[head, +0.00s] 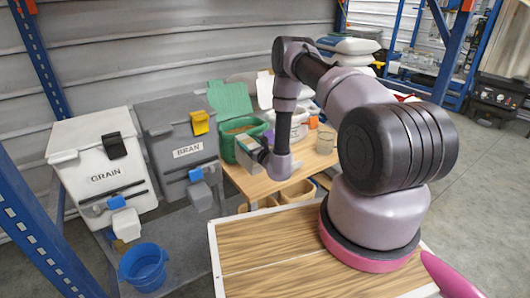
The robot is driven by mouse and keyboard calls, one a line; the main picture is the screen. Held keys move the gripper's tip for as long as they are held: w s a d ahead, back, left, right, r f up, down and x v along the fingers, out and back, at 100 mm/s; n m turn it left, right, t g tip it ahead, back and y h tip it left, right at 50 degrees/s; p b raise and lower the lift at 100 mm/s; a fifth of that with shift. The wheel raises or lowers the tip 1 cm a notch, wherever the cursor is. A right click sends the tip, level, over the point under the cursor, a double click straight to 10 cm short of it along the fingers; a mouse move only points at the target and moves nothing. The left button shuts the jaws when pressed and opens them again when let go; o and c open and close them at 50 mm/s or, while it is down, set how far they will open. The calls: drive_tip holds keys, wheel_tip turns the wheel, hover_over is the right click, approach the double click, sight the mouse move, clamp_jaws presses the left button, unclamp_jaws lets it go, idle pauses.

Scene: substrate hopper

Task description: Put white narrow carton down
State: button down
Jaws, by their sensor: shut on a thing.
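The white narrow carton (247,142) is small in the head view, at the left end of my wrist. It looks pale grey-white, and my gripper partly hides it. My gripper (259,152) points left and is shut on the carton, beside the green tub on the wooden table (240,182). I cannot tell whether the carton's bottom touches the table or hangs above it.
A green tub (228,144) with its lid up and a white tub (299,124) stand on the table. A clear beaker (325,142) is at its right.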

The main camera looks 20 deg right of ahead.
drive_tip(key=shift+d+f, duration=0.2)
drive_tip(key=shift+f, duration=3.6)
drive_tip(key=shift+c, duration=1.2)
unclamp_jaws()
drive_tip(key=shift+f, duration=0.2)
drive_tip(key=shift+r, duration=0.1)
